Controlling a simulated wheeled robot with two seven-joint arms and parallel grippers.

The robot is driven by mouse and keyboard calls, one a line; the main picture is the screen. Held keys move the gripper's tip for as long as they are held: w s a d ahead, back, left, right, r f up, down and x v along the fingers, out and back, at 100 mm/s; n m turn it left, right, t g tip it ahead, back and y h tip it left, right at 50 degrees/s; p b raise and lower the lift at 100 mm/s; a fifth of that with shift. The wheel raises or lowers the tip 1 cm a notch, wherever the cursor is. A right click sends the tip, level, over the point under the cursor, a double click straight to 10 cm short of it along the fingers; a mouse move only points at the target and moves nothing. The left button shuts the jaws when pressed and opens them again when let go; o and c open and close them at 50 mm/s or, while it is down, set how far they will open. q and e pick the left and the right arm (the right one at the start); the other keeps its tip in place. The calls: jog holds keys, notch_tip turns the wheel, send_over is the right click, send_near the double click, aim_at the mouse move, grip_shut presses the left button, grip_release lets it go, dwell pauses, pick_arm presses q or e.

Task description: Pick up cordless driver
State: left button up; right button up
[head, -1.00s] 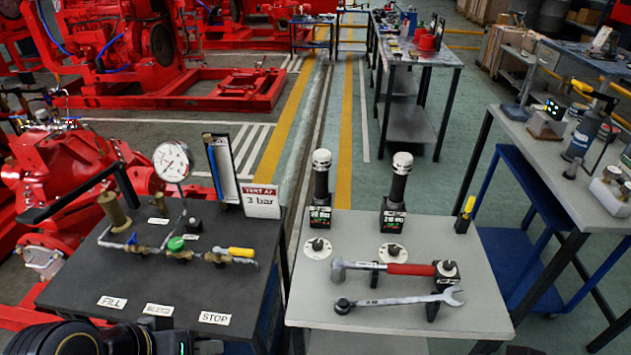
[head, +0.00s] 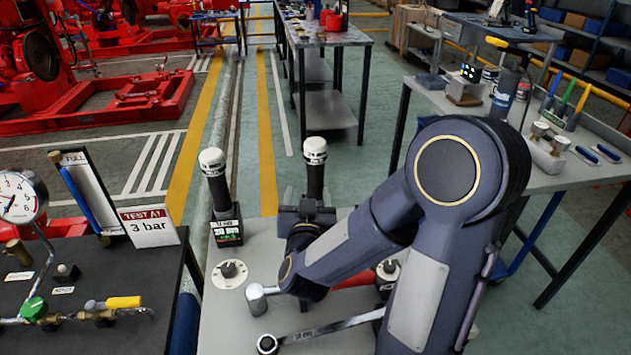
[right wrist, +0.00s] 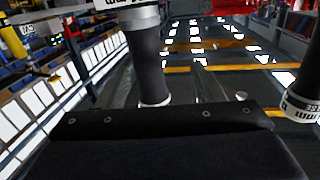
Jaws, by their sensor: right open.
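Two upright cordless drivers with black handles and white tops stand on the light grey table (head: 240,335). The left driver (head: 216,180) shows its black base and label. The right driver (head: 315,172) stands behind my right gripper (head: 307,207), which hides its base. My right gripper is open at the lower handle; whether it touches the handle cannot be told. In the right wrist view that handle (right wrist: 148,58) is close, just beyond the dark gripper body, and a second white-topped tool (right wrist: 303,103) shows at the right edge. My left gripper is out of view.
The black gauge panel (head: 155,275) is at left, with a 3 bar sign (head: 149,226). A bench (head: 440,100) stands right.

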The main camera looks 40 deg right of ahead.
aim_at(316, 173)
jog(key=shift+d+f+h, duration=0.1)
jog(key=shift+d+h, duration=0.2)
jog(key=shift+h, duration=0.1)
jog(key=shift+d, duration=0.3)
jog(key=x, duration=0.7)
jog(key=shift+d+p, duration=0.4)
jog(key=shift+d, duration=0.05)
grip_shut()
